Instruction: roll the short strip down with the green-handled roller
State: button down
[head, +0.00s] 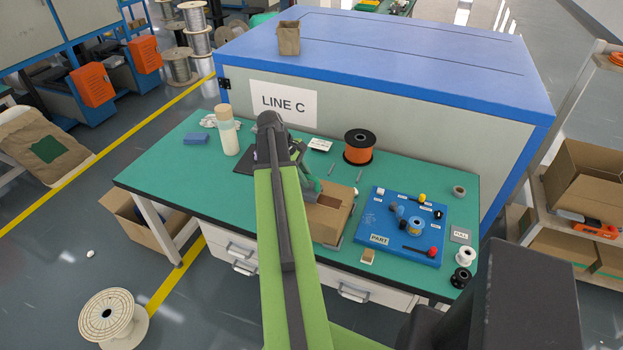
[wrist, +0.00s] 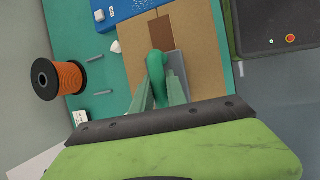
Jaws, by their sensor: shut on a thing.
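My gripper (wrist: 158,84) is shut on the green handle of the roller (wrist: 157,62) and holds it over the cardboard. In the head view my gripper (head: 308,184) and the roller are partly hidden by my arm. A short dark brown strip (wrist: 164,29) lies on the cardboard sheet (wrist: 128,40), just beyond the handle in the wrist view. The strip also shows in the head view (head: 328,201), to the right of the gripper. A grey part shows beside the handle; whether the roller touches the cardboard I cannot tell.
A blue board (head: 400,228) with several small parts stands right of the cardboard. An orange spool (head: 359,147) stands behind it. A pale bottle (head: 228,132) is at the left of the green table (head: 190,185). A blue-topped cabinet (head: 400,60) borders the table's back.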

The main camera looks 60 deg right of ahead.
jog(key=shift+w, duration=0.75)
jog(key=shift+w+a+f, duration=0.1)
jog(key=shift+w, duration=0.75)
jog(key=shift+w+a+f, duration=0.1)
jog(key=shift+w, duration=0.75)
jog(key=shift+w+r, duration=0.2)
jog(key=shift+w, duration=1.7)
notch_tip(320, 180, up, 9)
jog(key=p, duration=0.9)
